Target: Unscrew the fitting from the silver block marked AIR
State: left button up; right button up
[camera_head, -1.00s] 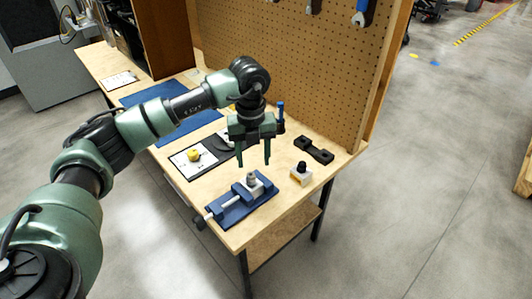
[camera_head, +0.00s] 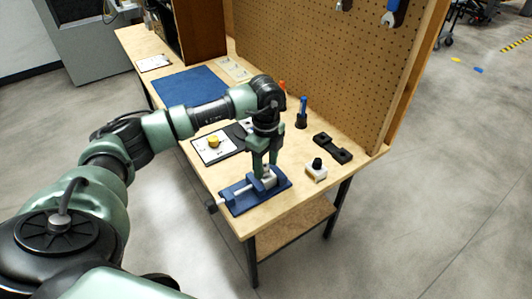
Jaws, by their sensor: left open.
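A silver-grey block (camera_head: 268,182) is clamped in a blue vise (camera_head: 240,205) near the front right corner of the bench. The fitting on top of it is mostly hidden by my left gripper, and no AIR marking can be read at this size. My left gripper (camera_head: 265,169) points straight down, open, with its two fingers low over the block, seemingly on either side of the fitting. I cannot tell whether they touch it. My right gripper is not in view.
A small white block with a black knob (camera_head: 316,173) stands right of the vise. A black bracket (camera_head: 333,149) lies behind it. A white card with a yellow piece (camera_head: 214,142) lies left. A pegboard (camera_head: 320,60) rises behind.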

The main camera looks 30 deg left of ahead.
pick_arm(q)
jog(key=shift+f, duration=0.5)
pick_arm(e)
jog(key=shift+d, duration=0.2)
pick_arm(q)
grip_shut()
jog(key=shift+r+n+p, duration=0.2)
jog(key=shift+n+p, duration=0.6)
jog(key=shift+n, duration=0.4)
jog(key=shift+f+n, duration=0.1)
jog(key=shift+n, duration=0.4)
jog(key=shift+f+n, duration=0.1)
jog(key=shift+n, duration=0.2)
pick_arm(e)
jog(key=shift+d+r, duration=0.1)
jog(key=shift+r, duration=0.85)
